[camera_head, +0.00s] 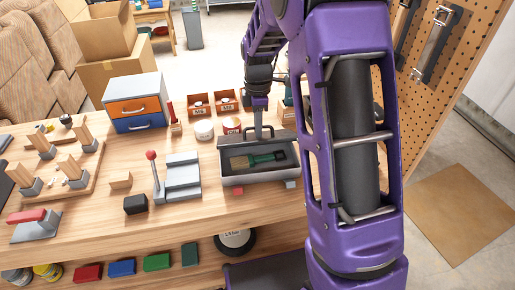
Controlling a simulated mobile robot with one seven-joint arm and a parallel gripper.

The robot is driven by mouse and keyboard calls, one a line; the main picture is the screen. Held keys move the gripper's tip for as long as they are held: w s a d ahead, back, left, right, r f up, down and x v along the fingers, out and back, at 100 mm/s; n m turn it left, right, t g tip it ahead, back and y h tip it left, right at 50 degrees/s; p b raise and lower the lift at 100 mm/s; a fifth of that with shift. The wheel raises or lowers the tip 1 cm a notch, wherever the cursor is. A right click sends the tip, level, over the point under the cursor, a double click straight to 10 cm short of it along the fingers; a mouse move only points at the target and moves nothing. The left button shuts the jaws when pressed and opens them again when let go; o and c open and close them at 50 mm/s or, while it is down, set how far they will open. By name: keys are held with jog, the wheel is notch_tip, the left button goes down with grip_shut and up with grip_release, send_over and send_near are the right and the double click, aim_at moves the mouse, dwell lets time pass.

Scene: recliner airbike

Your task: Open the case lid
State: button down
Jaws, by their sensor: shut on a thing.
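The grey case (262,178) stands on the wooden workbench near its front edge. Its lid (233,142) is raised and stands up along the back of the case, so the inside shows. A brush with a green handle (268,158) lies in the case. My purple arm comes down from above, and my gripper (262,128) is shut on the lid at its upper edge, near the middle. The fingertips are small in this view, and the exact grip is hard to make out. My arm hides what is right of the case.
A grey fixture with a red-knobbed lever (153,170) stands left of the case. Behind are a drawer cabinet (136,103), small red bins (198,106) and a white roll (204,129). A pegboard (470,60) rises at right.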

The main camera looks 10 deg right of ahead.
jog(key=shift+w+r+p, duration=0.35)
jog(key=shift+w+p, duration=0.05)
jog(key=shift+w, duration=0.2)
jog(key=shift+w+r+p, duration=0.3)
jog(key=shift+w+p, duration=0.1)
jog(key=shift+w, duration=0.15)
jog(key=shift+w+d+r, duration=0.1)
jog(key=shift+w+r+p, duration=0.15)
jog(key=shift+w+p, duration=0.2)
jog(key=shift+p, duration=0.05)
jog(key=w+p, duration=0.2)
jog(key=w, duration=0.4)
jog(key=shift+w+d+r, duration=0.25)
jog(key=shift+d+r, duration=0.05)
jog(key=shift+r, duration=0.15)
jog(key=shift+w, duration=0.1)
jog(key=shift+w+d+f, duration=0.1)
jog(key=shift+w+f, duration=0.05)
jog(key=shift+w, duration=0.45)
jog(key=shift+w+f, duration=0.15)
jog(key=shift+w, duration=0.4)
